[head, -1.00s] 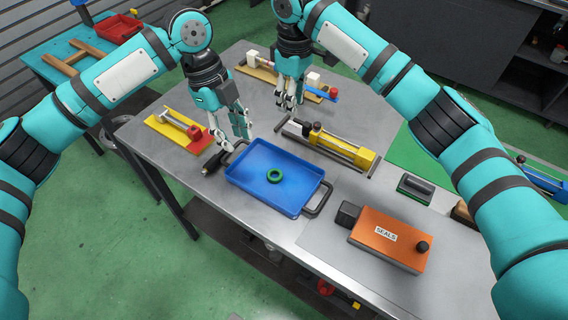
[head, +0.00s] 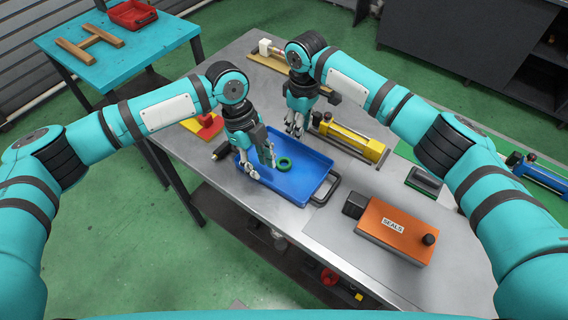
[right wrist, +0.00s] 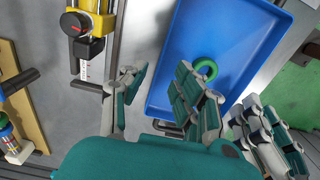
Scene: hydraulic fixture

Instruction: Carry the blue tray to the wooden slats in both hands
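The blue tray (head: 300,190) lies flat on the metal workbench with a green ring (head: 284,164) in it. A dark handle (head: 326,189) shows at its right end; the left handle is mostly hidden. The wooden slats (head: 90,42) lie on the teal table at the upper left. My left gripper (head: 262,168) is open and appears above the tray's left part, holding nothing. My right gripper (head: 293,128) is open and empty behind the tray. In the right wrist view its fingers (right wrist: 165,88) stand apart, with the tray (right wrist: 225,45) beyond; contact is unclear.
A yellow cylinder fixture (head: 350,138) stands behind the tray. The orange SEALS box (head: 395,230) is at the right. A red bin (head: 132,14) sits beside the slats on the teal table (head: 150,45).

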